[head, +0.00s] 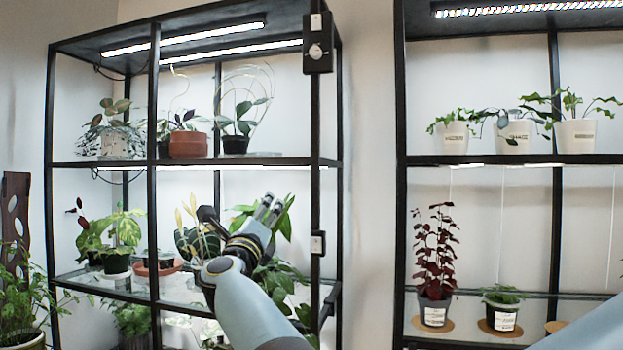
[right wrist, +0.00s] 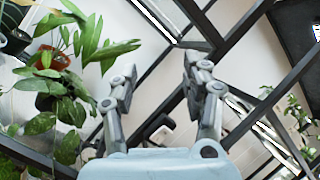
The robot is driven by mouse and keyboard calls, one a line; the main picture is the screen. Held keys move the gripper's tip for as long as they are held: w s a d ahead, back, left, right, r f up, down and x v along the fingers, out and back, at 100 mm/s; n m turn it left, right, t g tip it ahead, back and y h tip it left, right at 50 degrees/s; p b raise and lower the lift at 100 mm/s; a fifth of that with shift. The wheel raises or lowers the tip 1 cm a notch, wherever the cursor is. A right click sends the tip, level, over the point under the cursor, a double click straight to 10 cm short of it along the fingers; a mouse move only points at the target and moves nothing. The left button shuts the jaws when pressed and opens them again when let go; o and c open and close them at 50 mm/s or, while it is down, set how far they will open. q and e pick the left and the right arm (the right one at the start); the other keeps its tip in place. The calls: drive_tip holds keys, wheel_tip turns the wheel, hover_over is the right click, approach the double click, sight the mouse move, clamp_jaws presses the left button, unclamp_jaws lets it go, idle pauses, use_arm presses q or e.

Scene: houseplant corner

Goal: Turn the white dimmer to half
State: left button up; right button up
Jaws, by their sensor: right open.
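The white dimmer (head: 316,51) is a round knob on a dark box, high on the front right post of the left plant shelf in the head view. Its setting is too small to read. My right gripper (head: 270,207) is in front of the middle of that shelf, left of the post and well below the knob. It points up and to the right, empty and apart from the dimmer. In the right wrist view my right gripper (right wrist: 158,72) shows its two fingers spread with nothing between them. My left gripper is not in view.
A small white-faced box (head: 317,243) sits lower on the same post. A terracotta pot (head: 188,145) and other plants fill the left shelf, with leaves close around my gripper. A second shelf stands at right, with a dark red plant (head: 436,255). Bare wall lies between the shelves.

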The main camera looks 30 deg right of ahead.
drive_tip(key=s+d+r+m+g+h, duration=0.1)
drive_tip(key=s+r+m+g+h, duration=0.15)
drive_tip(key=r+m, duration=0.7)
drive_tip(key=s+d+r+m+g+h, duration=0.15)
drive_tip(key=r+m+g, duration=0.35)
drive_tip(key=r, duration=0.8)
drive_tip(key=m+t+y+p, duration=0.15)
drive_tip(key=m+y, duration=0.25)
drive_tip(key=m, duration=0.5)
approach(314, 51)
drive_tip(key=p+x, duration=0.2)
drive_tip(key=x, duration=0.5)
drive_tip(key=shift+w+d+r+p, duration=0.15)
drive_tip(key=shift+w+d+p, duration=0.05)
drive_tip(key=shift+d+p, duration=0.15)
drive_tip(key=shift+w+d, duration=0.35)
clamp_jaws()
